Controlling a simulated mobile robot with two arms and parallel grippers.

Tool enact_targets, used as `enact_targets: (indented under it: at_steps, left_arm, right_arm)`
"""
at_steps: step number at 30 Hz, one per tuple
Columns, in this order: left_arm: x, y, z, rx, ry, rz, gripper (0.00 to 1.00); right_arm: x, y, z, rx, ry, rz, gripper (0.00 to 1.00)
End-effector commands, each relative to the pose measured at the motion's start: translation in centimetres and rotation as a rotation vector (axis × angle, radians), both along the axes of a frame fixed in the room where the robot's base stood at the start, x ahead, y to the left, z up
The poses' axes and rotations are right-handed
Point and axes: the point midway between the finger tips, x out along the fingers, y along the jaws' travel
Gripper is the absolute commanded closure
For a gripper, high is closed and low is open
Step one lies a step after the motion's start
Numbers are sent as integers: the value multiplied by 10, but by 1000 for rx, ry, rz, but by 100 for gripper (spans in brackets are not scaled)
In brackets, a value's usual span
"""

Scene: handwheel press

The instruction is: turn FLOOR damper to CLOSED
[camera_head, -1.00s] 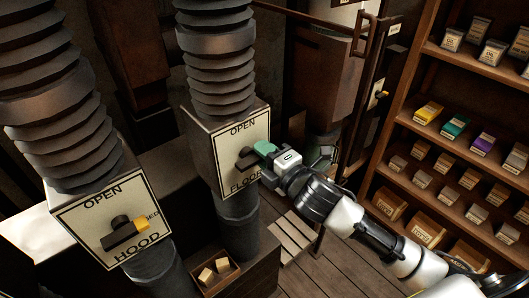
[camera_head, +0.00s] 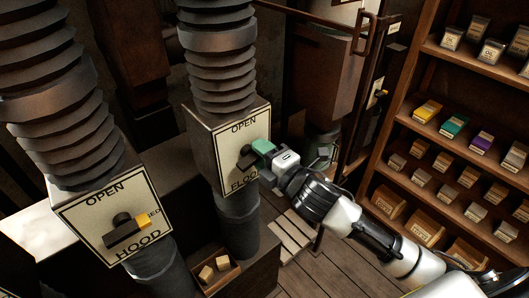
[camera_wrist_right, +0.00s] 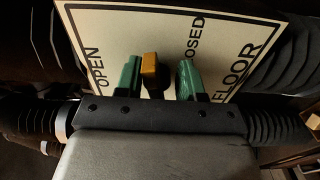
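The FLOOR damper box (camera_head: 201,143) has a pale plate (camera_head: 229,141) marked OPEN at its top and FLOOR at its bottom. CLOSED shows partly in the right wrist view. The dark lever hub (camera_head: 246,158) is visible, but my gripper covers most of the handle in the head view. My right gripper (camera_head: 262,150) is at the plate's right side. In the right wrist view its green fingers (camera_wrist_right: 158,78) stand either side of the orange handle (camera_wrist_right: 151,72). The handle is close to the left finger, with a gap to the right one. My left gripper is not in view.
The HOOD damper plate (camera_head: 92,226) is at left, its yellow-tipped lever (camera_head: 128,225) pointing right over its CLOSED mark. Ribbed ducts (camera_head: 221,60) rise above both boxes. A small wooden bin (camera_head: 216,274) with blocks sits below. Shelves (camera_head: 419,108) stand at right.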

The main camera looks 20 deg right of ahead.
Motion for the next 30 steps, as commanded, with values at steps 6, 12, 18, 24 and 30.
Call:
enact_targets:
  at_steps: [6,12,18,24,30]
  left_arm:
    - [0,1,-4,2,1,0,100]
    - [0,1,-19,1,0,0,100]
    - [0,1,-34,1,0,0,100]
    - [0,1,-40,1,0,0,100]
    - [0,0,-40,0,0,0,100]
  right_arm:
    - [-6,-4,-1,-4,-1,-4,62]
    - [-40,-15,-4,-5,0,-2,62]
    - [-78,-26,-4,-4,0,3,62]
    - [-98,-33,-1,-3,1,2,62]
    - [-102,-34,1,-2,-1,2,62]
